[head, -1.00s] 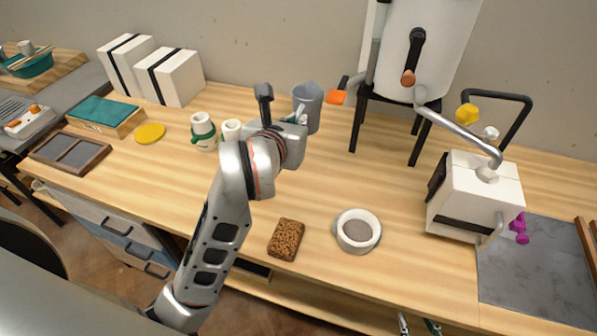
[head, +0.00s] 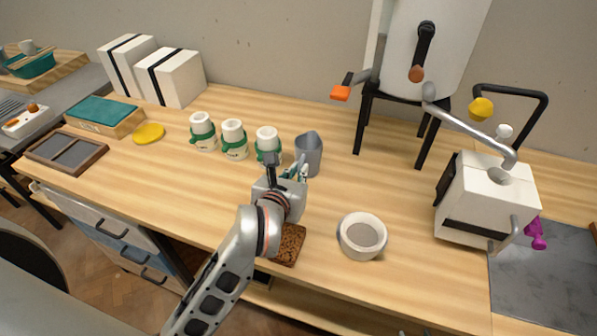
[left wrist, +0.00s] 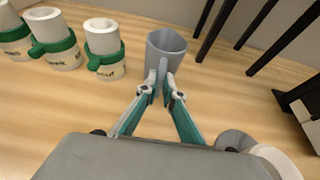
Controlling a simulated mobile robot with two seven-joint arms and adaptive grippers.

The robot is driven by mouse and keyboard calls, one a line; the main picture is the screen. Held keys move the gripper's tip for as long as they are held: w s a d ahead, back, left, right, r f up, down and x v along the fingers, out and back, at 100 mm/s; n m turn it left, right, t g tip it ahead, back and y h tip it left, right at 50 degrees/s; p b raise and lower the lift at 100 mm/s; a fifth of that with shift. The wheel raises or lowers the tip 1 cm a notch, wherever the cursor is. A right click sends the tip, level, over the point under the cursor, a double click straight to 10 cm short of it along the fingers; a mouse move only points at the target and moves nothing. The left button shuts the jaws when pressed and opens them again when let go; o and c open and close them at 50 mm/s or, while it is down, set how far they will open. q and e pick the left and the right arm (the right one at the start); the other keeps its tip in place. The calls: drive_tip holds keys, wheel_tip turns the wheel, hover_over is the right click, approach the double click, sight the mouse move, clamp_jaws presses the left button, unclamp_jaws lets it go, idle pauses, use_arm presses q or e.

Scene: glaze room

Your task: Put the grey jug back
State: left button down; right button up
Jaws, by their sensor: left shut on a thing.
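The grey jug (head: 308,155) is upright on the near side of the tall black-legged stand, right of a row of white jars with green bands. My left gripper (head: 298,172) is shut on the jug's near side. In the left wrist view the fingertips (left wrist: 163,82) meet at the jug (left wrist: 167,45), with its open mouth beyond them. The fingers hide part of its lower side, so I cannot tell whether its base touches the bench. My right gripper is not in view.
White jars (head: 233,139) stand close left of the jug. A white round bowl (head: 362,236) and a brown block (head: 291,245) lie nearer the front edge. A white boxy machine (head: 487,200) stands right. The black-legged stand (head: 361,125) is behind. Bench between bowl and stand is clear.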

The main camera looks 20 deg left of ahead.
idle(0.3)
use_arm(q)
drive_tip(key=shift+f, duration=0.2)
drive_tip(key=c, duration=2.2)
unclamp_jaws()
drive_tip(key=shift+r, duration=0.1)
drive_tip(key=shift+r, duration=0.2)
drive_tip(key=v, duration=1.2)
drive_tip(key=shift+p, duration=0.3)
